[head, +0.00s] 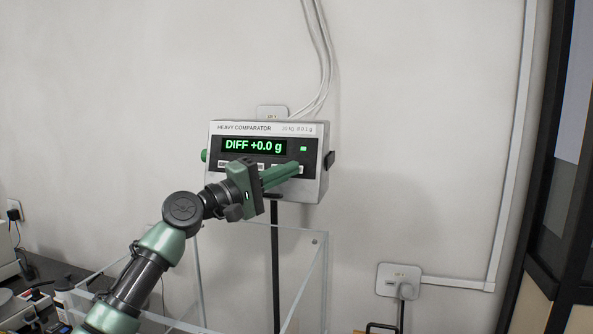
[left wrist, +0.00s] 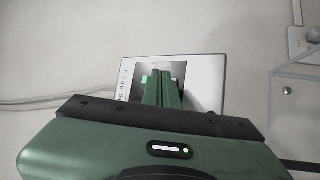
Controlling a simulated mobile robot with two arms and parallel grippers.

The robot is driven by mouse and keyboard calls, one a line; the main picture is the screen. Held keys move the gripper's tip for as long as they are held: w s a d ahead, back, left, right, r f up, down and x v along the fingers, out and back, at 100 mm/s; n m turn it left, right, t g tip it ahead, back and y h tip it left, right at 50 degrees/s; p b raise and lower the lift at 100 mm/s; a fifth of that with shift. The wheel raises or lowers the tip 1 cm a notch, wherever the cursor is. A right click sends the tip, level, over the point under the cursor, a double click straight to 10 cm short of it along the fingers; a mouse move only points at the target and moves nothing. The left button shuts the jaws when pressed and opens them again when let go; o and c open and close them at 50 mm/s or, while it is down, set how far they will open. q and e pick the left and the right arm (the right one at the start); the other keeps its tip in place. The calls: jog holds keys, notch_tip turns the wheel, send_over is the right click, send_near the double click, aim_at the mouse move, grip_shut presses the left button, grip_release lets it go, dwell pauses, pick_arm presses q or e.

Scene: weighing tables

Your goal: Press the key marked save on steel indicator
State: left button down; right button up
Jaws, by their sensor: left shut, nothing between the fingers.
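The steel indicator (head: 309,189) is a box headed "HEAVY COMPARATOR", on a dark post before the wall. Its green display (head: 254,146) reads "DIFF +0.0 g". A row of pale keys (head: 229,164) lies below the display; their marks are too small to read, and my gripper covers part of the row. My left gripper (head: 297,167) is shut and empty, its green fingertips over the right part of the key row. In the left wrist view the closed fingers (left wrist: 162,68) point at the indicator's face (left wrist: 206,82). I cannot tell whether they touch a key. My right gripper is out of view.
A clear-walled enclosure (head: 317,262) stands below the indicator, close to my left arm. White cables (head: 323,60) run up the wall behind. A wall socket (head: 399,280) is at the lower right. A dark bench with equipment (head: 40,290) is at the lower left.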

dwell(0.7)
pick_arm(q)
jog(key=shift+w+d+f, duration=0.1)
jog(key=shift+w+d, duration=0.05)
jog(key=shift+w, duration=0.25)
jog(key=shift+w, duration=0.3)
dwell(0.8)
jog(key=shift+s, duration=0.1)
jog(key=shift+s+a, duration=0.2)
jog(key=shift+s, duration=0.45)
